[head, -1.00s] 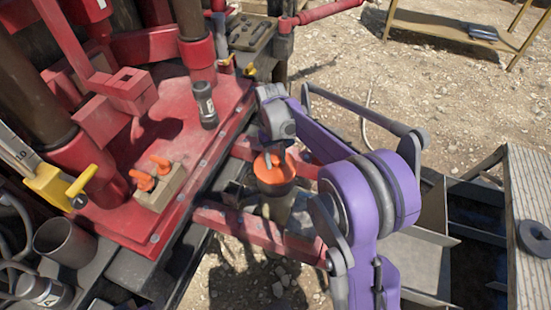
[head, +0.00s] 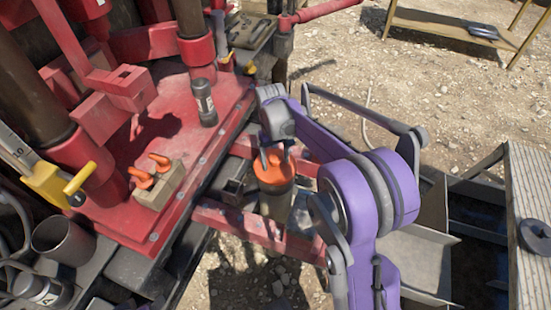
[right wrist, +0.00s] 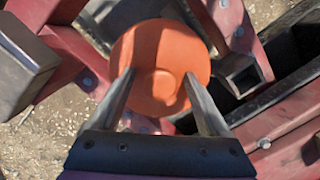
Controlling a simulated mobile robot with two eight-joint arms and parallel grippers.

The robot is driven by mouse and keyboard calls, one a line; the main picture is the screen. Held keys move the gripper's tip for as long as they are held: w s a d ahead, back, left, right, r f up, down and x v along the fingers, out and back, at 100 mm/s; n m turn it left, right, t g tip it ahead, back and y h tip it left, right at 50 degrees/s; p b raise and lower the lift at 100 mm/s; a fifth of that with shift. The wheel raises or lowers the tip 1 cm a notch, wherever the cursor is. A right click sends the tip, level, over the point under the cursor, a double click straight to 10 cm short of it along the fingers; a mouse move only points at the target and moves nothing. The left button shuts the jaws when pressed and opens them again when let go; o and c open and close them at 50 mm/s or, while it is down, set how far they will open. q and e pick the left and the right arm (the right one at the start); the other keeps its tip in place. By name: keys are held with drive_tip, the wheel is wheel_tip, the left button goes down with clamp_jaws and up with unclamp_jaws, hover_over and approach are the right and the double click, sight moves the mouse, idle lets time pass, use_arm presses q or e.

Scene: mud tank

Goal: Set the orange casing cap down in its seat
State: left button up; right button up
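The orange casing cap (head: 274,176) sits on top of the upright pipe (head: 276,205) beside the red platform, and looks about level. In the right wrist view the cap (right wrist: 160,45) fills the upper middle, with its round knob (right wrist: 158,84) facing me. My right gripper (head: 275,158) is just above the cap. In the right wrist view its two fingers (right wrist: 158,82) stand apart on either side of the knob, with gaps showing, so it is open. Whether the cap is fully down in its seat is hard to see. My left gripper is not in view.
Red beams (head: 245,222) run close around the pipe. The red platform (head: 190,120) holds a dark cylinder (head: 204,103) and a tan block (head: 158,187) with orange-handled pieces. A wooden walkway (head: 528,220) lies at right. Open gravel lies beyond.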

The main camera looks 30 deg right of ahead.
wheel_tip(320, 180, up, 11)
drive_tip(key=w+p, duration=0.1)
idle(0.6)
drive_tip(key=shift+w+f, duration=0.1)
drive_tip(key=shift+w, duration=0.05)
drive_tip(key=s+a+r+t+p, duration=0.2)
drive_tip(key=s+a, duration=0.1)
drive_tip(key=s, duration=0.2)
drive_tip(key=s+a+r+t+p, duration=0.1)
drive_tip(key=s+a+r+p, duration=0.2)
drive_tip(key=s, duration=0.3)
drive_tip(key=s+a+f+t+p, duration=0.1)
drive_tip(key=s+a+t, duration=0.1)
drive_tip(key=s, duration=0.3)
drive_tip(key=s+a+f+n+t+p, duration=0.1)
drive_tip(key=s+a+f+p, duration=0.1)
drive_tip(key=s, duration=0.4)
drive_tip(key=shift+s+a+f+t, duration=0.2)
drive_tip(key=shift+s+t, duration=0.1)
drive_tip(key=shift+t, duration=0.1)
